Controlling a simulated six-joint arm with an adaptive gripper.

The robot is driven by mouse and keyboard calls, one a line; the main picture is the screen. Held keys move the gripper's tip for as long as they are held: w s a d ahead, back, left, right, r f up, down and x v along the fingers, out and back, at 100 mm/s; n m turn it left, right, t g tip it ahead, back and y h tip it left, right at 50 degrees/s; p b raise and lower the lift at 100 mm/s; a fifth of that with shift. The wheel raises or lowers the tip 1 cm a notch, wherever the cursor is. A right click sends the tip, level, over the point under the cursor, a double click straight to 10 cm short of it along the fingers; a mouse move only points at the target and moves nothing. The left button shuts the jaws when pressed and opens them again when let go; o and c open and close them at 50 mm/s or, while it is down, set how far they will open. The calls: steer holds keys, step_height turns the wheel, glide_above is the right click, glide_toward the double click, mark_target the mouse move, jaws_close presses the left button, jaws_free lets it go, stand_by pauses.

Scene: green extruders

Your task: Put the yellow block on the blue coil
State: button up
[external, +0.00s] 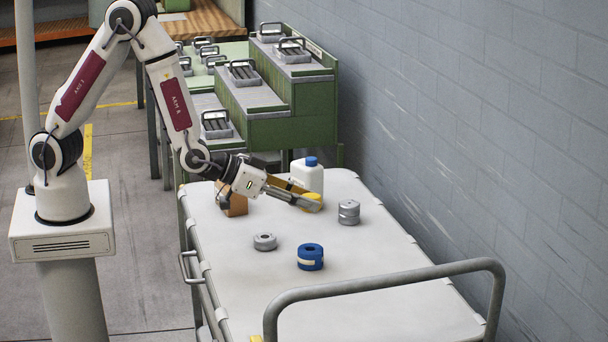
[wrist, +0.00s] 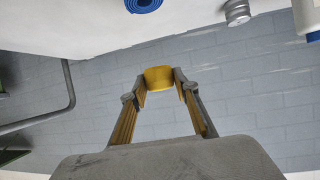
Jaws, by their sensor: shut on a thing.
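The yellow block (external: 312,198) is between the fingertips of my gripper (external: 308,204), above the white cart top. In the wrist view the yellow block (wrist: 159,78) sits between the two fingertips of my gripper (wrist: 160,88), which is shut on it. The block looks rounded, and part of it is hidden by a finger in the external view. The blue coil (external: 310,257) lies on the cart nearer the camera, apart from the gripper, with a pale band on its side. The blue coil (wrist: 144,4) is cut off at the top edge of the wrist view.
A grey ring (external: 265,242) lies left of the coil. A metal cylinder (external: 349,212) stands to the right. A white bottle with a blue cap (external: 308,176) and a brown box (external: 234,203) stand behind. The cart has a raised grey handle rail (external: 390,281) at its near end.

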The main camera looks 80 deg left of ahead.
glide_above(304, 249)
steer(key=shift+f, duration=2.75)
steer(key=shift+f, duration=2.05)
steer(key=shift+f, duration=0.15)
steer(key=o, duration=1.1)
steer(key=shift+c, duration=0.2)
steer(key=shift+o, duration=0.3)
